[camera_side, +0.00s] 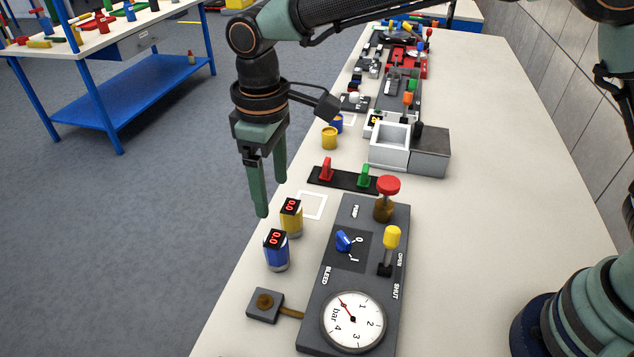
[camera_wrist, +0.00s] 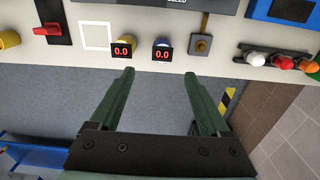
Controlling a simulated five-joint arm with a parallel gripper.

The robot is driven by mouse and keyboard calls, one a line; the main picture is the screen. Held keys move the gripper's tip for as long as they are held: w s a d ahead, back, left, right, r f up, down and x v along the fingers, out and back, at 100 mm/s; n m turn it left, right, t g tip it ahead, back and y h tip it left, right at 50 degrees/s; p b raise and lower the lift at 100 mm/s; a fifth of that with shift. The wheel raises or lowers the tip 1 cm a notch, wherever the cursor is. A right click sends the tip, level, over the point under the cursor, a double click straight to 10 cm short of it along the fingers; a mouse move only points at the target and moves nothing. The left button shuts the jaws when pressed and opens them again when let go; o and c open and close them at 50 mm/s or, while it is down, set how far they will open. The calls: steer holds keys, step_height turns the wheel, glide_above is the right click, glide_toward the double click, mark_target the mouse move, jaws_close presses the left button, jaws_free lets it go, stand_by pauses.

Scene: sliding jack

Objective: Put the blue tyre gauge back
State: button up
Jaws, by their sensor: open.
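The blue tyre gauge (camera_side: 277,252) stands upright on the bench near its left edge, its display reading 0.0. It also shows in the wrist view (camera_wrist: 162,50), ahead of the fingertips and between them. A yellow tyre gauge (camera_side: 291,217) stands right beside it, also reading 0.0, and shows in the wrist view (camera_wrist: 121,48). An empty white square outline (camera_side: 312,205) is marked on the bench by the yellow gauge; it also shows in the wrist view (camera_wrist: 96,36). My gripper (camera_side: 271,198) is open and empty, apart from both gauges, fingers hanging down at the bench edge.
A grey panel (camera_side: 328,270) holds a round bar dial (camera_side: 352,320), a blue knob, a yellow lever and a red-topped plunger. A red and green switch strip (camera_side: 345,179), a yellow cup (camera_side: 329,138) and a grey box (camera_side: 423,150) stand farther back. Floor lies left.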

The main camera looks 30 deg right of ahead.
steer(key=s+d+r+m+t+y, duration=0.1)
steer(key=d+r+m, duration=0.1)
steer(key=d+r, duration=0.5)
steer(key=s+d+r+m+t, duration=0.1)
steer(key=d+r+m+t, duration=0.1)
steer(key=d, duration=0.9)
steer(key=s+d+m+t+h, duration=0.1)
steer(key=s+d+m, duration=0.3)
steer(key=s+d, duration=0.4)
steer(key=d+t, duration=0.1)
steer(key=d, duration=0.3)
steer(key=shift+s+d+f+m+t, duration=0.25)
steer(key=shift+d+f+m+t, duration=0.05)
steer(key=shift+f+m, duration=0.1)
